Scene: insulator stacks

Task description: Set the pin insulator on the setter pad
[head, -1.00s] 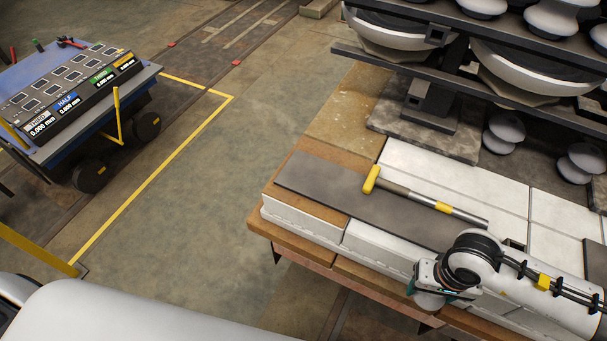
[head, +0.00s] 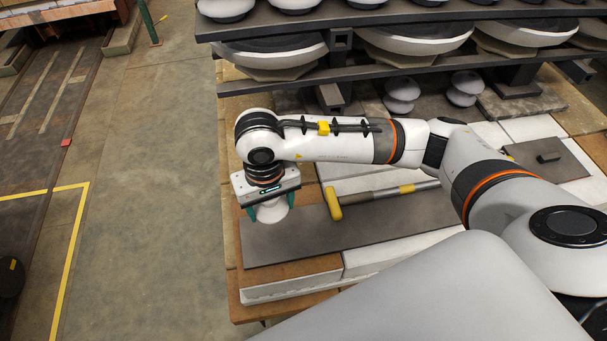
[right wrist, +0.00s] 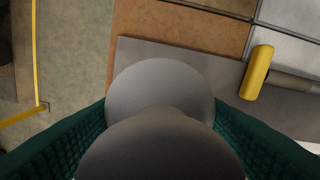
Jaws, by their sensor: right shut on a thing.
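My right gripper (head: 270,203) points down with its teal fingers shut on the white pin insulator (head: 271,212). It holds the insulator at the left end of a flat dark grey slab (head: 375,226). I cannot tell whether the insulator touches the slab. In the right wrist view the insulator's two rounded grey parts (right wrist: 160,88) fill the space between the green finger pads, with the slab (right wrist: 135,50) behind. No separate setter pad can be told for sure; the dark slab may be it. My left gripper is not in view.
A yellow-headed mallet (head: 333,204) lies on the slab, right of the gripper. Loaded kiln shelves (head: 390,73) stand behind, with loose insulators (head: 402,92) below them. Open floor (head: 150,200) is at the left.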

